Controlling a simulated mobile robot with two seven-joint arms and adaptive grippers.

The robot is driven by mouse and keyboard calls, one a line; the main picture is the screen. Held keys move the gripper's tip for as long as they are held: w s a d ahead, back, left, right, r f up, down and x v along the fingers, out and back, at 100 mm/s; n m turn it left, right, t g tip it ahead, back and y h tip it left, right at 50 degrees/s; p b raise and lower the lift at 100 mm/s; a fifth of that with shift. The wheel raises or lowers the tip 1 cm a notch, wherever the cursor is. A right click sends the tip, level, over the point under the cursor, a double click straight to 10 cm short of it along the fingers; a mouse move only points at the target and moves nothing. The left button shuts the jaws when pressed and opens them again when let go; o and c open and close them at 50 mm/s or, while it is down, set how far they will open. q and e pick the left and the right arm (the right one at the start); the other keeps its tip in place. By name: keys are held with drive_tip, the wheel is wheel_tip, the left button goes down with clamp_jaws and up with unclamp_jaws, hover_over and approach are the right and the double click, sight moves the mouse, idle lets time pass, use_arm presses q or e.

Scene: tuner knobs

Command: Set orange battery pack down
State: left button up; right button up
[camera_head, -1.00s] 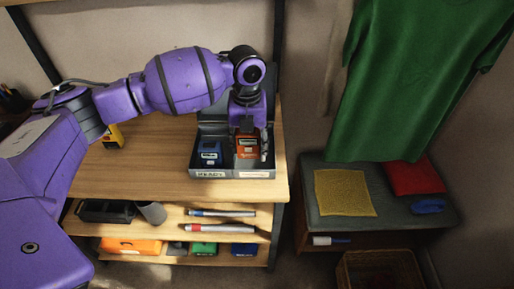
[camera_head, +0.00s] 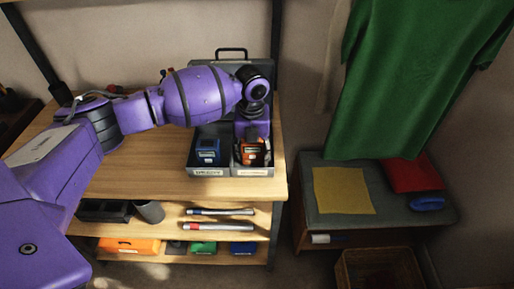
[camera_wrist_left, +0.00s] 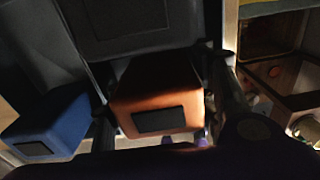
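The orange battery pack (camera_head: 252,157) is in the right compartment of the grey tray (camera_head: 213,172) on the wooden table, upright beside the blue battery pack (camera_head: 207,150). My left gripper (camera_head: 253,148) reaches down over the orange pack, with a finger on each side. In the left wrist view the orange pack (camera_wrist_left: 160,95) is between the fingers of my left gripper (camera_wrist_left: 162,105), which look close against its sides. The blue pack (camera_wrist_left: 45,125) is to its left. The pack's underside is hidden. My right gripper is not in view.
The tray has a raised grey back panel with a handle (camera_head: 231,51). Lower shelves hold tools and an orange case (camera_head: 129,246). A stand on the right carries a yellow cloth (camera_head: 342,190) and a red cloth. A green shirt (camera_head: 415,80) hangs above it.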

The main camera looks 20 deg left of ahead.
use_arm(q)
drive_tip(key=shift+o, duration=0.9)
wheel_tip(320, 180, up, 12)
drive_tip(key=shift+r, duration=0.15)
drive_tip(key=shift+a, duration=0.1)
